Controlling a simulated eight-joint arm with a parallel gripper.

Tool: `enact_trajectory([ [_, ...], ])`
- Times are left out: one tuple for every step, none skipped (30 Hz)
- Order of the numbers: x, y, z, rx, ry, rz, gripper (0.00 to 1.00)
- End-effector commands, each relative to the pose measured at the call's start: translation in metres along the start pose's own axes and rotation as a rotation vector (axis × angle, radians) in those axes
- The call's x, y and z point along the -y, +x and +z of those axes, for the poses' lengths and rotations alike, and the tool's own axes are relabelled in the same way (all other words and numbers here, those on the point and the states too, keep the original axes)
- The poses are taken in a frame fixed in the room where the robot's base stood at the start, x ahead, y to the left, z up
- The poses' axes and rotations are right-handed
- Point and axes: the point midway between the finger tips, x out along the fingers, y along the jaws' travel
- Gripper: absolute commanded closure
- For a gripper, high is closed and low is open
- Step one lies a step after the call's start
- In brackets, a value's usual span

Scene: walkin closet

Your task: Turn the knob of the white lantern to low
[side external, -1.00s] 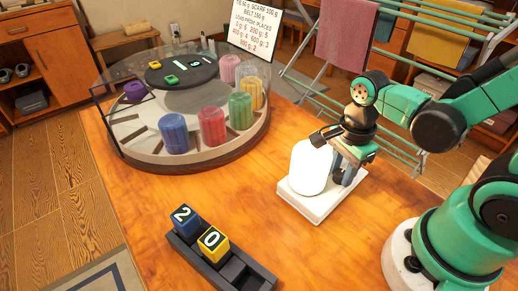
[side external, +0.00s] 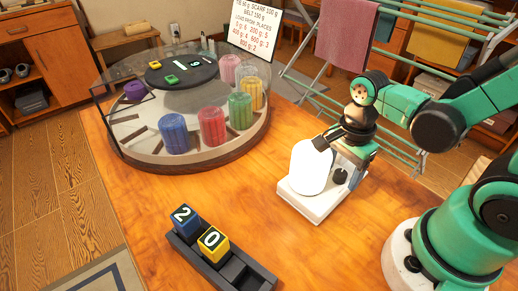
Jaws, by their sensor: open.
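The white lantern (side external: 311,168) stands upright on its pale base (side external: 312,207) at the right of the wooden table. A small dark knob (side external: 340,176) shows on a box at the lantern's right side; its setting is too small to read. My gripper (side external: 335,148) is open, just above and behind the knob. One dark finger shows at the lantern's upper right. The other finger is hard to make out against the lantern's box. I cannot tell whether the gripper touches the lantern.
A round glass-covered carousel (side external: 185,160) with several coloured cylinders stands at the back left. A dark tray (side external: 236,272) with blue and yellow number blocks lies at the front. A drying rack (side external: 318,98) with cloths stands behind the lantern. The table between is clear.

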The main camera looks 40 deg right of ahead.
Motion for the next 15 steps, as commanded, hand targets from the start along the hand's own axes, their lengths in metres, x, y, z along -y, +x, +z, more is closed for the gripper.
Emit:
enact_trajectory([
  [0.000,0.000,0.000,0.000,0.000,0.000,0.36],
  [0.000,0.000,0.000,0.000,0.000,0.000,0.36],
  [0.000,-0.001,0.000,0.000,0.000,0.000,0.36],
  [0.000,-0.002,0.000,0.000,0.000,0.000,0.36],
  [0.000,-0.003,0.000,0.000,0.000,0.000,0.36],
  [0.000,-0.004,0.000,0.000,0.000,0.000,0.36],
  [0.001,-0.006,0.000,0.000,0.000,0.000,0.36],
  [0.000,-0.008,0.000,0.000,0.000,0.000,0.36],
  [0.001,-0.011,0.000,0.000,0.000,0.000,0.36],
  [0.001,-0.014,0.000,0.000,0.000,0.000,0.36],
  [0.001,-0.017,0.000,0.000,0.000,0.000,0.36],
  [0.000,-0.021,0.000,0.000,0.000,0.000,0.36],
  [0.000,-0.024,0.000,0.000,0.000,0.000,0.36],
  [0.000,-0.027,0.000,0.000,0.000,0.000,0.36],
  [-0.001,-0.031,0.000,0.000,0.000,0.000,0.36],
])
